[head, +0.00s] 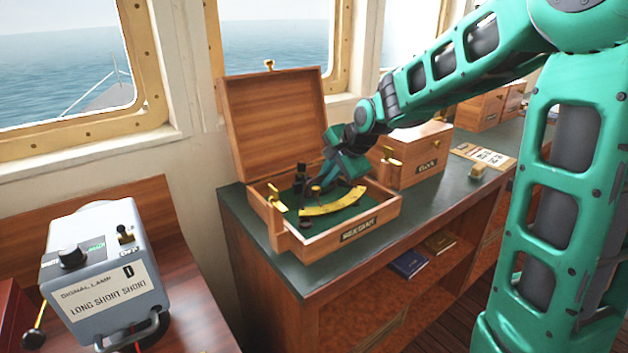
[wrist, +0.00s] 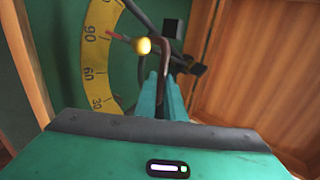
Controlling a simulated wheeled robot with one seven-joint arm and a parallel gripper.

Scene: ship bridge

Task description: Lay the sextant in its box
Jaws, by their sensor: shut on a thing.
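The sextant (head: 330,205) has a brass arc and dark frame. It is inside the open wooden box (head: 385,212) labelled "SEXTANT", over the green lining; I cannot tell whether it rests fully on the lining. My gripper (head: 328,178) reaches down into the box and is shut on the sextant. In the wrist view the fingers of my gripper (wrist: 160,95) close on a thin dark part of the frame, beside a yellow knob. The numbered arc (wrist: 95,60) lies to the left. The box lid (head: 275,115) stands open at the back.
A closed wooden box labelled "CLOCK" (head: 420,155) stands just right of the sextant box on the dark green counter (head: 460,165). A card (head: 485,156) lies farther right. A grey signal lamp (head: 105,265) stands at the left. Windows are behind.

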